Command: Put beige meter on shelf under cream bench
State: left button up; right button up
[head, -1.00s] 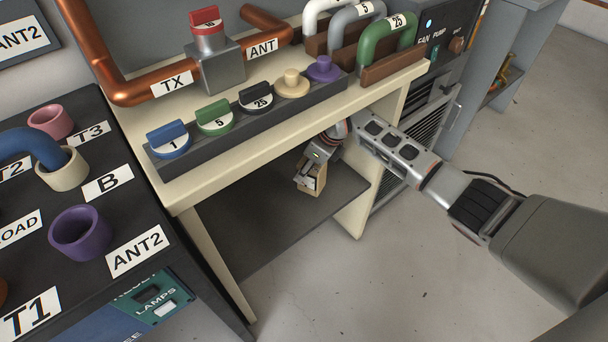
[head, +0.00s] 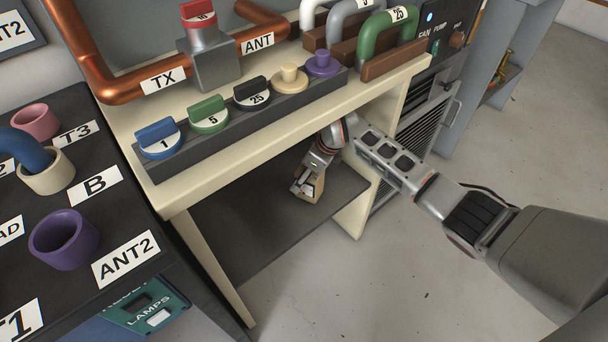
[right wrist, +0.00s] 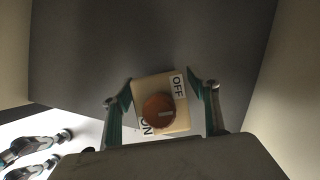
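The cream bench (head: 190,199) has a dark grey shelf (head: 235,240) low under its top. My right gripper (head: 306,188) reaches in under the bench top from the right, over the right part of that shelf. In the right wrist view the meter (right wrist: 143,88) sits between the two green-padded fingers (right wrist: 160,92). Its face has an orange-brown knob and OFF and ON labels. I cannot tell whether its bottom touches the shelf.
A dark strip (head: 220,135) with several coloured knobs lies along the bench top. Its right side panel (head: 353,215) stands close beside my arm. A black rack (head: 65,205) with sockets is at the left. The shelf's left part is bare.

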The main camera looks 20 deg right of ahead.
jog(key=v, duration=0.1)
jog(key=p+v, duration=0.1)
jog(key=v, duration=0.1)
jog(key=w+p+v, duration=0.1)
jog(key=v, duration=0.1)
jog(key=shift+r, duration=0.35)
jog(key=shift+p+v, duration=0.4)
jog(key=shift+v, duration=0.5)
jog(key=shift+s+d+f, duration=0.2)
jog(key=shift+s+d, duration=0.15)
jog(key=shift+s, duration=0.15)
jog(key=shift+s+d+f, duration=0.2)
jog(key=shift+s+d, duration=0.2)
jog(key=shift+s, duration=0.1)
pick_arm(q)
jog(key=s+a+f+m+g+y+p, duration=0.1)
jog(key=s+a+f+p, duration=0.1)
jog(key=a, duration=0.3)
jog(key=shift+s+f+y+p, duration=0.15)
jog(key=shift+f+y+p, duration=0.15)
jog(key=shift+f, duration=0.25)
pick_arm(e)
jog(key=s+d+f, duration=0.1)
jog(key=s+d, duration=0.5)
jog(key=s, duration=0.1)
jog(key=shift+s+f, duration=0.15)
jog(key=shift+s, duration=0.05)
pick_arm(q)
jog(key=shift+r, duration=0.15)
